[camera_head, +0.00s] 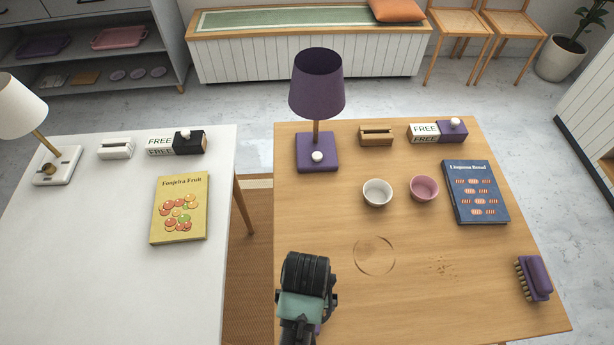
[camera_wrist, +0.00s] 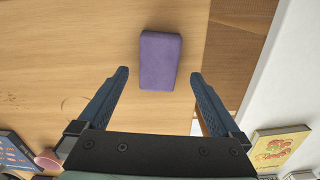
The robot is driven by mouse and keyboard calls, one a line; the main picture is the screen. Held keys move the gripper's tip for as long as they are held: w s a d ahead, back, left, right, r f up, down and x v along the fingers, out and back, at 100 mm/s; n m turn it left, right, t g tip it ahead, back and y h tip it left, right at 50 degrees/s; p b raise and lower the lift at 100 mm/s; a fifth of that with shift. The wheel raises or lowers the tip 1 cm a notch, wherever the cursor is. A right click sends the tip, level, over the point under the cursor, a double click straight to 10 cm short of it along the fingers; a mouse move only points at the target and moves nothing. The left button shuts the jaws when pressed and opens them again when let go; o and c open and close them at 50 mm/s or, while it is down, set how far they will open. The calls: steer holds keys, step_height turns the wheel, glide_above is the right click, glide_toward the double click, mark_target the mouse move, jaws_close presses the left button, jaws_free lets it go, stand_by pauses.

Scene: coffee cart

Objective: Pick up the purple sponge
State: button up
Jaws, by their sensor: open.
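The purple sponge (camera_wrist: 160,60) is a plain rounded block lying on the wooden table (camera_wrist: 60,50), near its edge, in the wrist view. My gripper (camera_wrist: 160,74) is open there, its two dark fingers apart. The sponge lies between and beyond the fingertips, with a gap on each side, and nothing is held. In the head view my gripper (camera_head: 306,295) is over the near left part of the wooden table (camera_head: 420,310). It hides nearly all of the sponge there; only a small purple sliver (camera_head: 318,328) shows beside it.
A purple-backed brush (camera_head: 535,278) lies at the right edge. A white bowl (camera_head: 377,193), pink bowl (camera_head: 424,188), blue book (camera_head: 476,192) and purple lamp (camera_head: 317,85) stand farther back. A ring stain (camera_head: 375,256) and crumbs (camera_head: 440,266) mark the wood. A white table (camera_head: 90,270) stands left across a gap.

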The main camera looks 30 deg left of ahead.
steer(key=shift+w+a+f, duration=0.1)
steer(key=shift+w+f, duration=0.05)
steer(key=shift+f, duration=1.15)
steer(key=shift+w+f, duration=0.15)
steer(key=shift+f, duration=1.15)
steer(key=c, duration=1.3)
step_height(320, 180, up, 10)
steer(key=shift+r+p, duration=0.1)
steer(key=shift+p, duration=0.25)
